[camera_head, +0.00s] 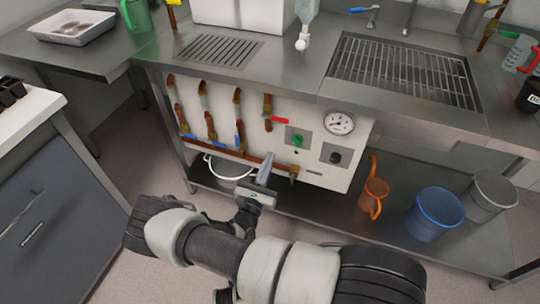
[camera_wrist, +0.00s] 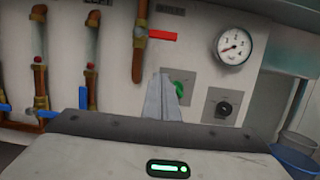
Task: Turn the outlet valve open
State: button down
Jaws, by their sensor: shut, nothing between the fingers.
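A vertical copper pipe (camera_head: 267,107) on the white panel carries a valve with a red lever (camera_head: 279,120). The lever sticks out sideways to the right, crosswise to the pipe. In the wrist view the same red lever (camera_wrist: 163,36) and pipe (camera_wrist: 139,45) are in plain sight, under a label too small to read. My gripper (camera_head: 266,168) is shut and empty, in front of the panel and below the red lever, apart from it. In the wrist view its fingertips (camera_wrist: 164,82) appear below the lever, overlapping part of a green knob (camera_wrist: 177,89).
Several pipes left of the red lever have blue levers (camera_head: 239,135). A round gauge (camera_head: 339,123) and black knob (camera_head: 336,157) sit to the right. The steel counter (camera_head: 300,78) overhangs the panel. Buckets (camera_head: 434,214) and an orange watering can (camera_head: 373,193) stand on the lower shelf.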

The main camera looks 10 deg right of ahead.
aim_at(275, 118)
jog(key=w+d+r+b, duration=0.1)
jog(key=w+d+r, duration=0.2)
jog(key=w+r, duration=0.3)
jog(key=shift+w+d, duration=0.25)
jog(key=shift+d, duration=0.15)
dwell(0.3)
